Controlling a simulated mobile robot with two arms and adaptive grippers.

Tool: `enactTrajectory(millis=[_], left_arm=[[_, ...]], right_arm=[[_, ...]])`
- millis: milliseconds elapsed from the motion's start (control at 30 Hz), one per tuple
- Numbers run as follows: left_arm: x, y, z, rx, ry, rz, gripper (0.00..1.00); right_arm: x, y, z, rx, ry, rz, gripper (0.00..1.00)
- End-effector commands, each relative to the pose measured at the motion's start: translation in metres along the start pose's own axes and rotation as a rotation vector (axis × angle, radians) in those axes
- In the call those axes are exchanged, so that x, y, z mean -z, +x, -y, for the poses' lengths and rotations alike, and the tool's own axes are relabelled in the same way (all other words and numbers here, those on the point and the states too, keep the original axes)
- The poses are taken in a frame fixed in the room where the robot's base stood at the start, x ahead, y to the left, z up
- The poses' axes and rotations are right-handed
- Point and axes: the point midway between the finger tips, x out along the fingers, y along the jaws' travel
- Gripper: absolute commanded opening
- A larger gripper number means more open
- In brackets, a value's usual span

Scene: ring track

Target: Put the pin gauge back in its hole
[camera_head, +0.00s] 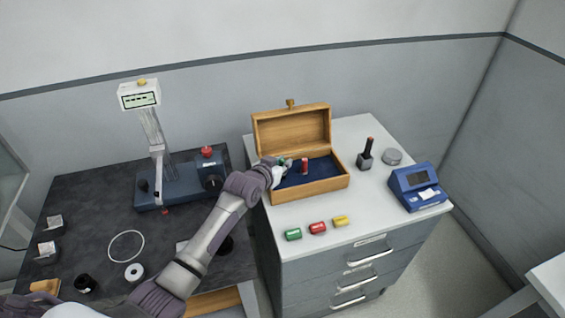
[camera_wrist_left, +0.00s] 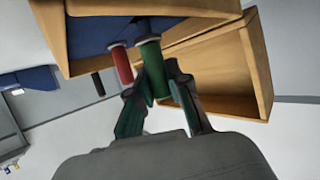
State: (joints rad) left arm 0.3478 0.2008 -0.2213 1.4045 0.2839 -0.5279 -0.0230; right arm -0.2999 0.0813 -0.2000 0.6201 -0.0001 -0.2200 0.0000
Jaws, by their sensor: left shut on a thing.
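A green pin gauge (camera_wrist_left: 154,68) is between the fingers of my left gripper (camera_wrist_left: 153,88), which is shut on it. In the head view the left gripper (camera_head: 280,168) is at the left side of an open wooden box (camera_head: 312,189) with a dark blue lining (camera_head: 318,174). A red pin (camera_head: 305,166) stands upright in the box, to the right of the gripper; it also shows beside the green one in the left wrist view (camera_wrist_left: 122,66). The green gauge's lower end and any hole under it are hidden. My right gripper is not in view.
The raised lid (camera_head: 292,130) is behind the gripper. Green (camera_head: 293,234), red (camera_head: 318,228) and yellow (camera_head: 341,221) cylinders lie before the box. A black holder (camera_head: 365,160) and blue device (camera_head: 418,187) stand right. A measuring stand (camera_head: 158,150) stands on the dark table.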

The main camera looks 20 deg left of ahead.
Motion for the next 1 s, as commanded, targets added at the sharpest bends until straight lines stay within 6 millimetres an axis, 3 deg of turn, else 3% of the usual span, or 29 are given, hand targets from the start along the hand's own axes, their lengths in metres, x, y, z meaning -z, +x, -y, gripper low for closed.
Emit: enactTrajectory(millis=[600,633,800,1000], left_arm=[[-0.015,0.006,0.000,0.000,0.000,0.001,0.00],[-0.015,0.006,0.000,0.000,0.000,0.000,0.19],[-0.014,0.006,0.000,0.000,0.000,0.000,0.46],[-0.014,0.006,0.000,0.000,0.000,0.000,0.46]], right_arm=[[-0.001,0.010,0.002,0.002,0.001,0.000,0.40],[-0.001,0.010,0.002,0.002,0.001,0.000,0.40],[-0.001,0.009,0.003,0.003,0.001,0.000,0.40],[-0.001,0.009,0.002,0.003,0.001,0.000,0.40]])
